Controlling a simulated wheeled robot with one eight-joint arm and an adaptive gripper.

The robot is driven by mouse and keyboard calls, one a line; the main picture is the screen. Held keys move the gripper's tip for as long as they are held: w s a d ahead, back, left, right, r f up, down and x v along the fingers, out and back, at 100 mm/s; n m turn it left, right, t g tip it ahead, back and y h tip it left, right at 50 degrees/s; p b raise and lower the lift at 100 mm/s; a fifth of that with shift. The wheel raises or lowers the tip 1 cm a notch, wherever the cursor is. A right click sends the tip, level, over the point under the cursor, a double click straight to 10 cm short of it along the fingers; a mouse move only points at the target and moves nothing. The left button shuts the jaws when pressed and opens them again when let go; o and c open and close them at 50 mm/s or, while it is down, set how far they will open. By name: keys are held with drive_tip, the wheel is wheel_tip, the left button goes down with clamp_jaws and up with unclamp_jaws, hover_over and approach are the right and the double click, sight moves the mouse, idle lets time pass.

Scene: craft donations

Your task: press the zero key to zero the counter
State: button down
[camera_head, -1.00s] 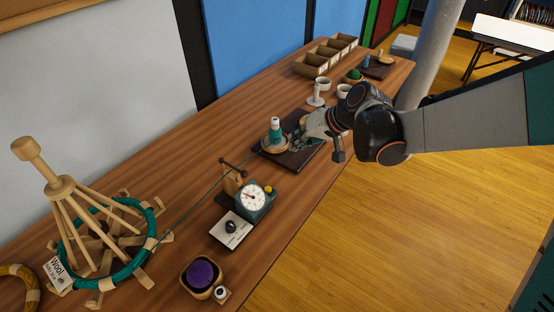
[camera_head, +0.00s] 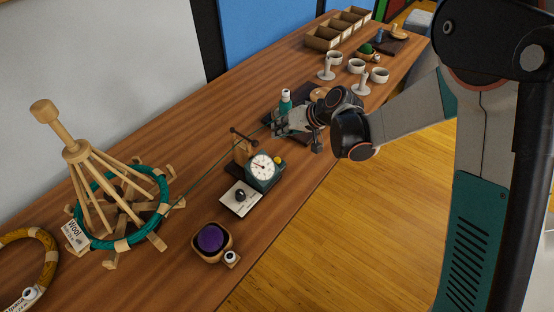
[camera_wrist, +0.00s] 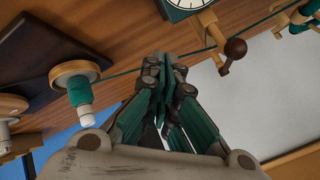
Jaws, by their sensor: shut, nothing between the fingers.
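The teal counter (camera_head: 265,181) with a white round dial (camera_head: 263,166) stands on a dark base at mid-table.
A wooden post with a dark-knobbed crank (camera_wrist: 235,48) stands beside the counter. A teal yarn strand runs from the wooden swift (camera_head: 77,150) past it. A teal spool (camera_head: 285,100) is behind my gripper. A black knob (camera_head: 240,194) on a card and a purple-filled bowl (camera_head: 210,238) stand nearer.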

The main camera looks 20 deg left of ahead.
sight(279, 158)
drive_tip(key=shift+f+b, duration=2.9)
drive_tip(key=shift+f, duration=1.45)
drive_tip(key=shift+f, duration=0.15)
drive_tip(key=shift+f+b, duration=0.3)
drive_tip(key=shift+b, duration=0.15)
drive_tip(key=shift+f, duration=0.4)
drive_tip(key=shift+r+p, duration=0.45)
drive_tip(key=shift+r, duration=0.45)
drive_tip(key=shift+r+p, duration=1.5)
drive_tip(key=shift+r, duration=1.05)
